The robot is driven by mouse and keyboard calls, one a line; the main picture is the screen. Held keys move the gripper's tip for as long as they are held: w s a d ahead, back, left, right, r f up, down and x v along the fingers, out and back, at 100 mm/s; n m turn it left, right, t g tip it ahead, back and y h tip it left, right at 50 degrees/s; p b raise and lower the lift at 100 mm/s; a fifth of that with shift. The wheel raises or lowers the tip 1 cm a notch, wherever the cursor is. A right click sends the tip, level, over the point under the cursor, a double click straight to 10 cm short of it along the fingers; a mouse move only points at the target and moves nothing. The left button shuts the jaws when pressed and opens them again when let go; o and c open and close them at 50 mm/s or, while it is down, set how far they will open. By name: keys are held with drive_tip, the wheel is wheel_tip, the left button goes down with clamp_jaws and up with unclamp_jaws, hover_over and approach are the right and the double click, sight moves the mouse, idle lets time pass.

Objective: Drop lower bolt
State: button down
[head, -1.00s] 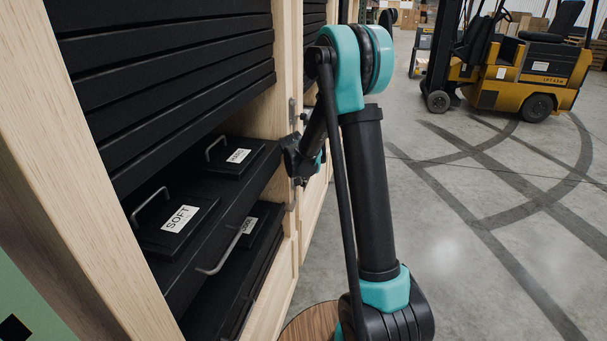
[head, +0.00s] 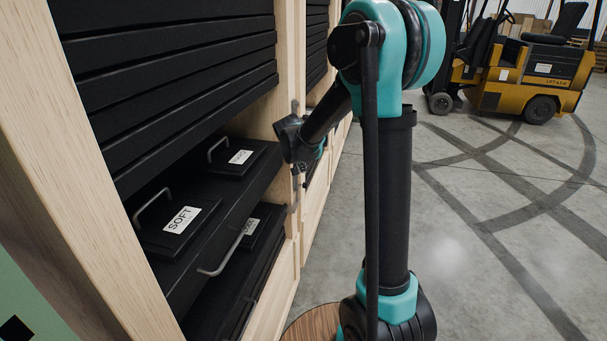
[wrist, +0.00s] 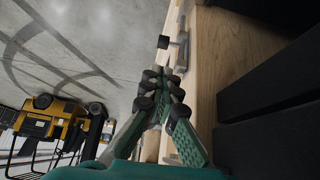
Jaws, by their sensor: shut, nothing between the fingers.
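A metal bolt (wrist: 180,44) with a dark square knob (wrist: 163,42) sits on the pale wooden post in the wrist view. Which bolt this is, upper or lower, I cannot tell. In the head view, small metal fittings show on the post's edge, one high (head: 294,106) and one lower (head: 292,208), partly behind my arm. My gripper (wrist: 165,76) is shut and empty, its fingertips together just short of the knob and apart from it in the picture.
Black slats (head: 175,75) cover the bay above. A yellow forklift (head: 530,80) stands far off; the floor (head: 480,260) right is clear.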

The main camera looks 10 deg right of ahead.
drive_tip(key=shift+v, duration=1.1)
drive_tip(key=s+d+f+n+y, duration=0.1)
drive_tip(key=s+d+f, duration=0.1)
drive_tip(key=s, duration=0.8)
drive_tip(key=s+d+f+n+g, duration=0.1)
drive_tip(key=s+d+f+n, duration=0.1)
drive_tip(key=s, duration=0.9)
drive_tip(key=s+d+f+n+g+y, duration=0.1)
drive_tip(key=s+d+f, duration=0.2)
drive_tip(key=s, duration=0.8)
wheel_tip(320, 180, down, 2)
drive_tip(key=shift+s+d+n+y, duration=0.2)
drive_tip(key=shift+d+n+y, duration=0.05)
drive_tip(key=shift+n+y, duration=0.05)
